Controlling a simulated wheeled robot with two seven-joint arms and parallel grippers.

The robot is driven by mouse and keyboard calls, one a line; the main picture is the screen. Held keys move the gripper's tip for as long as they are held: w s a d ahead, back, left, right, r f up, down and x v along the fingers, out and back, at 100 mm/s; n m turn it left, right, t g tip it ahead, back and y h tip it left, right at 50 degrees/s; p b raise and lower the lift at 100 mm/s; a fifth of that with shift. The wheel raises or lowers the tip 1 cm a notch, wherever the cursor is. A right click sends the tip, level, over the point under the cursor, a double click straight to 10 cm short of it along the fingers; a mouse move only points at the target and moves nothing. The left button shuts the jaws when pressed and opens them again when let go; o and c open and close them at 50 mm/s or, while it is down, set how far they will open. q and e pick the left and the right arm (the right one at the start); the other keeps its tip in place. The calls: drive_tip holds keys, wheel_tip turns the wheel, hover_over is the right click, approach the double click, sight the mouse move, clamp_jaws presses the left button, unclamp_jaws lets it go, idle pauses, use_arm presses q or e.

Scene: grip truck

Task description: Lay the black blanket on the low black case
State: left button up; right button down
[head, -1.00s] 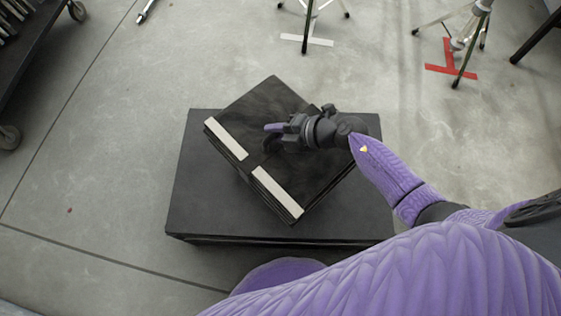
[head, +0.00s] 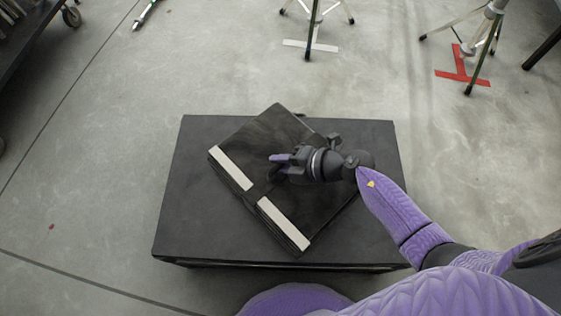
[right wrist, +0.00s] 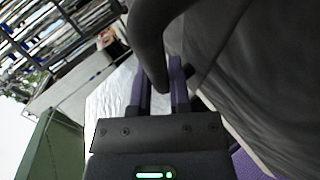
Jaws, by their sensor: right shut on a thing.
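The black blanket (head: 311,202) is folded into a thick square with two white strips along its lower-left edge. It is turned at an angle over the low black case (head: 197,210), which stands on the floor. I cannot tell whether the blanket touches the lid. My right gripper (head: 277,166) is shut on the blanket's dark strap near its middle. In the right wrist view the gripper's purple fingers (right wrist: 160,85) are closed around a dark band, with the blanket's dark cloth (right wrist: 235,60) at the right. My left gripper is not in view.
Light stands (head: 312,25) and (head: 485,35) with floor tape marks are at the back. A dark cart (head: 25,30) is at the upper left. The concrete floor around the case is clear.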

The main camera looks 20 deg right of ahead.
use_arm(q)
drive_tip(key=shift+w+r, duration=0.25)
use_arm(e)
drive_tip(key=c, duration=0.6)
unclamp_jaws()
drive_tip(key=shift+f, duration=0.1)
drive_tip(key=shift+s+d+r, duration=0.1)
drive_tip(key=shift+r, duration=0.1)
drive_tip(key=p+v, duration=0.4)
drive_tip(key=v, duration=0.2)
drive_tip(key=shift+r, duration=0.15)
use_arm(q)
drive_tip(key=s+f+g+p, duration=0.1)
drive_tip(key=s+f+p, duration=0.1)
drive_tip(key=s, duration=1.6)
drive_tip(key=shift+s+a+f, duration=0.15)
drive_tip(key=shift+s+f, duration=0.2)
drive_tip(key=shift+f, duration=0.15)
use_arm(e)
drive_tip(key=v, duration=0.5)
drive_tip(key=shift+s+d, duration=0.2)
drive_tip(key=shift+d, duration=0.05)
